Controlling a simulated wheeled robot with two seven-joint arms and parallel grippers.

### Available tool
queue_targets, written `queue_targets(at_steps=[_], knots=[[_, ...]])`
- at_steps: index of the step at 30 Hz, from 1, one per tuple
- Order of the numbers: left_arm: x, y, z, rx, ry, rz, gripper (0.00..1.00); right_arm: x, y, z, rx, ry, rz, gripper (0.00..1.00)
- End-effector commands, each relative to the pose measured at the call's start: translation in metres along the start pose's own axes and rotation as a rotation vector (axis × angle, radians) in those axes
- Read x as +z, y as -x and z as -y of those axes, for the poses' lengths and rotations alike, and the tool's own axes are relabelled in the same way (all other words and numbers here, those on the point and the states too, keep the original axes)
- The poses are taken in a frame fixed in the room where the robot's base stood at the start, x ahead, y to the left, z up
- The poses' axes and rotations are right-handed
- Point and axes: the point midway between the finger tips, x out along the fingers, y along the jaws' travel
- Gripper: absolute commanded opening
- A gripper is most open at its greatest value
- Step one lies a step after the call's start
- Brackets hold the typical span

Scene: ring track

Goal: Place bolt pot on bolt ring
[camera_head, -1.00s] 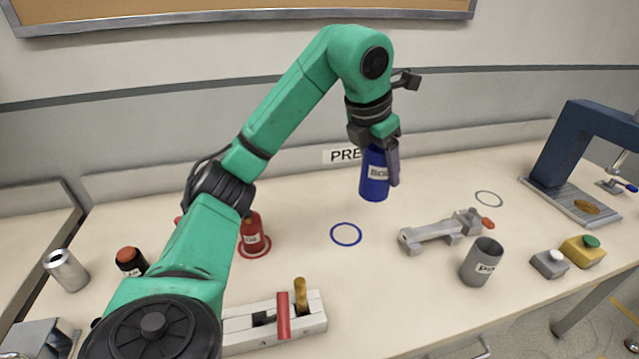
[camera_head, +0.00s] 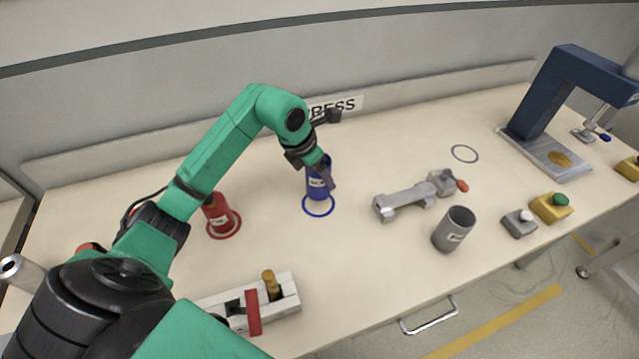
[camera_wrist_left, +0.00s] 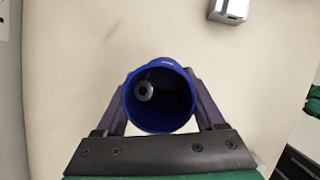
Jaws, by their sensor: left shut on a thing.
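The blue bolt pot (camera_head: 317,184) is upright in my left gripper (camera_head: 326,174). In the left wrist view I look down into the open pot (camera_wrist_left: 160,125), with a dark bolt-like piece inside and a finger on each side. The blue bolt ring (camera_head: 319,215) is drawn on the table directly under the pot. The pot's base appears over the ring's far part; I cannot tell whether it touches the table or hangs slightly above. My right gripper is not in view.
A red pot (camera_head: 217,212) stands on a red ring to the left. A grey clamp-like fixture (camera_head: 404,202) and a grey pot (camera_head: 454,230) are to the right. A white block (camera_head: 289,301) is in front. An empty grey ring (camera_head: 465,153) and a blue press (camera_head: 545,95) are farther right.

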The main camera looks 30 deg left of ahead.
Motion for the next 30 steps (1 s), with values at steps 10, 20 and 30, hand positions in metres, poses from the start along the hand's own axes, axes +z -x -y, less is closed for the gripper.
queue_targets(at_steps=[10, 20, 30], knots=[[-0.016, -0.040, 0.000, 0.002, 0.000, 0.003, 0.17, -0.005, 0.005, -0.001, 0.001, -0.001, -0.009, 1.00], [-0.017, -0.043, 0.000, 0.002, 0.000, 0.001, 1.00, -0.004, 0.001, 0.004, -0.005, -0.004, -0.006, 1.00], [-0.016, -0.034, -0.001, 0.003, 0.000, 0.001, 1.00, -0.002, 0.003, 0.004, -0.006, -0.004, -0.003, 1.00]])
